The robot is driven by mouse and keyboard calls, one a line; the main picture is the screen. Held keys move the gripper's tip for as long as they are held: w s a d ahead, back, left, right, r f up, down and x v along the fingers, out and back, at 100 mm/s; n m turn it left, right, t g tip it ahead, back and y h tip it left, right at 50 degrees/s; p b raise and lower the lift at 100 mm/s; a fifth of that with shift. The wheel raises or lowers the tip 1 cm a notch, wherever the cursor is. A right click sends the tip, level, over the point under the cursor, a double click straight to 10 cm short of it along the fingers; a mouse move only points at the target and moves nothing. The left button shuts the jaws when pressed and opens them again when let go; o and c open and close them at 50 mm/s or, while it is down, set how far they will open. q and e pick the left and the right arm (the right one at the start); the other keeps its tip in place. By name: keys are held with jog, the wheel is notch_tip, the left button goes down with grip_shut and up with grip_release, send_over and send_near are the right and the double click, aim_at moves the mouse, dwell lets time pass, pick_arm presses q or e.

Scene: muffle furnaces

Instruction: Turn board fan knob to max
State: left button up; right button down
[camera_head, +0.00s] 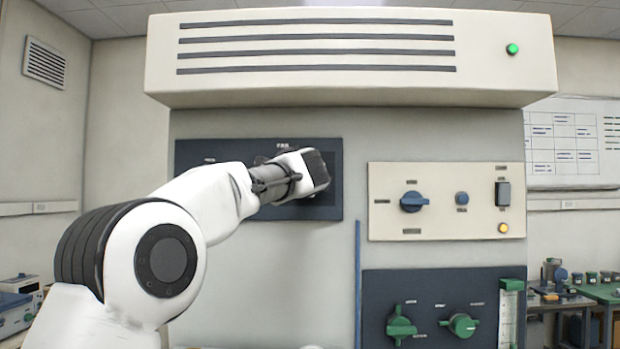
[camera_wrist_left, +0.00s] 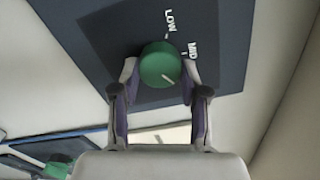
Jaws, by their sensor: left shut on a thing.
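The fan knob (camera_wrist_left: 157,62) is a round green knob on a dark board (camera_wrist_left: 225,70) in the left wrist view. The labels LOW and MID show beside it. Its white mark points to the lower right in that view, past the MID tick. No MAX label is visible; the right finger covers part of that area. My left gripper (camera_wrist_left: 160,70) is shut on the knob, a finger on each side. In the head view the board (camera_head: 190,160) hangs below the vented hood, and my left arm and wrist hide the knob.
A cream panel (camera_head: 470,175) with a blue rotary switch (camera_head: 414,201) sits to the right. Below it is a dark panel (camera_head: 425,285) with green valve handles (camera_head: 401,325). The hood (camera_head: 350,85) juts out above. A blue vertical rod (camera_head: 358,285) stands between.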

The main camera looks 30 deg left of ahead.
pick_arm(q)
jog(key=shift+s+r, duration=0.1)
jog(key=shift+r, duration=0.25)
jog(key=o, duration=1.1)
jog(key=shift+a+f, duration=0.1)
jog(key=shift+o, duration=0.2)
jog(key=shift+a+f, duration=0.1)
jog(key=v, duration=0.7)
jog(key=shift+s, duration=0.25)
